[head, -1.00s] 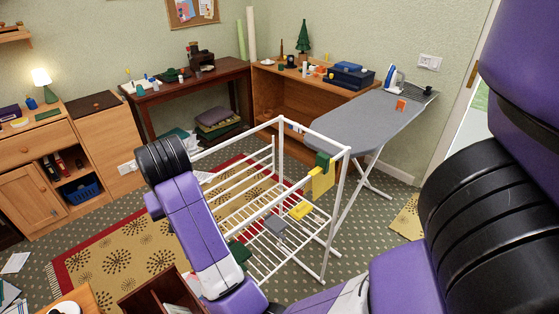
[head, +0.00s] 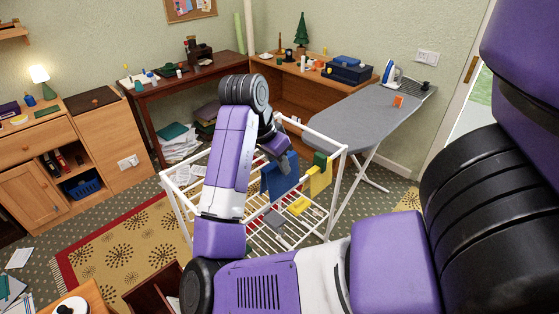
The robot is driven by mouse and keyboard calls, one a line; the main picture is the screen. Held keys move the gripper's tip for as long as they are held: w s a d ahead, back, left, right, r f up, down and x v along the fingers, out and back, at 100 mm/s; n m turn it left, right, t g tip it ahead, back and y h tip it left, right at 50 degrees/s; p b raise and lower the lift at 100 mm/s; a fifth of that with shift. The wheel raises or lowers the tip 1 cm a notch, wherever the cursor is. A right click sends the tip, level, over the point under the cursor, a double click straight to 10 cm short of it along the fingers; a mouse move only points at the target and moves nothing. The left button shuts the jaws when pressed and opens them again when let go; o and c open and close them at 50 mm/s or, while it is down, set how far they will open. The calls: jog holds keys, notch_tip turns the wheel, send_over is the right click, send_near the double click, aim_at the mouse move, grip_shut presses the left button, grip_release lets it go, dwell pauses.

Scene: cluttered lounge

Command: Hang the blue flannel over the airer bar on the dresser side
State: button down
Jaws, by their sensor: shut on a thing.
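In the head view my gripper (head: 283,156) points down and is shut on the blue flannel (head: 283,181), which hangs below the jaws. The flannel is over the right half of the white airer (head: 312,131), close to a yellow cloth (head: 319,182) and a dark green cloth (head: 320,159) on the airer's right side. I cannot tell whether the flannel touches a bar. My arm hides much of the airer's middle and left. The wooden dresser (head: 30,148) with a lit lamp stands at the far left.
A grey ironing board (head: 365,120) with an iron (head: 391,73) stands right behind the airer. A dark desk (head: 165,97) and a wooden shelf unit (head: 268,95) line the back. More cloths, one yellow (head: 298,206), lie on the airer's lower rack. The patterned rug (head: 110,240) is open floor at left.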

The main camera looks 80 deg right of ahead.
aim_at(271, 183)
dwell(0.4)
jog(key=shift+a+f+b, duration=0.1)
jog(key=shift+f+b, duration=4.1)
jog(key=shift+f, duration=1.85)
jog(key=c, duration=1.1)
grip_release()
jog(key=v, duration=0.7)
jog(key=shift+w+a+r, duration=0.15)
jog(key=shift+r, duration=0.2)
